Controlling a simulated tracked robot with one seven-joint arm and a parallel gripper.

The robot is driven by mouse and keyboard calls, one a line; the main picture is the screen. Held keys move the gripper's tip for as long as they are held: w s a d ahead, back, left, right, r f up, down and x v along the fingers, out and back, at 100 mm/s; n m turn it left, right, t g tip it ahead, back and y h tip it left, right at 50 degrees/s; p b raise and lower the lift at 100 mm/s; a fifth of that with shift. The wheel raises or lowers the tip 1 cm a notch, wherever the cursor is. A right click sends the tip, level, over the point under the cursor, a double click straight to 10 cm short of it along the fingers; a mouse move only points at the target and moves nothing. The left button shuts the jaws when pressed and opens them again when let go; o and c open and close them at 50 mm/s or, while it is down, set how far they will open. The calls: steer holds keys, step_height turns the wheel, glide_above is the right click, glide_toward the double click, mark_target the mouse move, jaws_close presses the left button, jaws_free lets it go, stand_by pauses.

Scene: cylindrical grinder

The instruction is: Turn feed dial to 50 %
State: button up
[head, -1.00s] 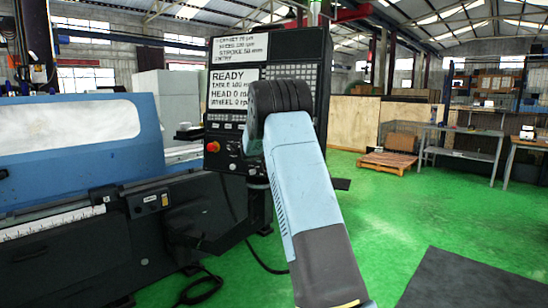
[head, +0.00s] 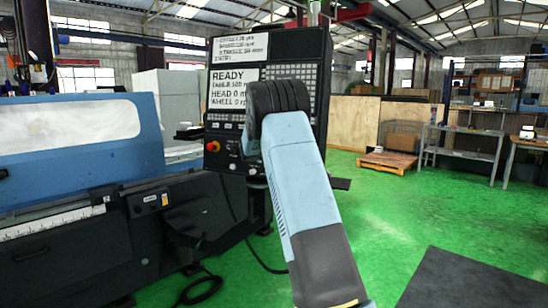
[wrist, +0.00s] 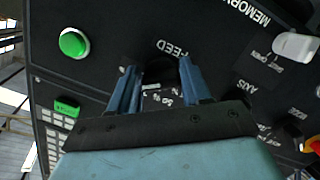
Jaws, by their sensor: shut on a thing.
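In the wrist view the feed dial (wrist: 160,74) is a dark round knob below the upside-down word FEED on the black control panel (wrist: 110,22). My gripper (wrist: 160,80) has its two blue fingers on either side of the dial and is shut on it. Small white markings, one of them looking like 50, show between the fingers. The dial's pointer cannot be read clearly. In the head view the control panel (head: 225,133) stands upright with a READY screen (head: 233,87). My arm hides the gripper and the dial there.
In the wrist view a green button (wrist: 74,43) is at upper left. A white switch (wrist: 296,46) and a red knob (wrist: 314,145) are at right. In the head view the blue grinder (head: 75,160) fills the left.

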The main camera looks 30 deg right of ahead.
steer(key=n+h, duration=0.1)
steer(key=n, duration=0.5)
steer(key=n+h, duration=0.1)
steer(key=n, duration=0.5)
steer(key=shift+a+f, duration=0.1)
steer(key=shift+a, duration=0.05)
steer(key=shift+n+h, duration=0.3)
steer(key=shift+n, duration=0.8)
steer(key=shift+c, duration=0.3)
steer(key=o, duration=1)
steer(key=shift+d, duration=0.2)
steer(key=shift+o, duration=0.2)
steer(key=shift+t, duration=0.3)
steer(key=shift+a, duration=0.1)
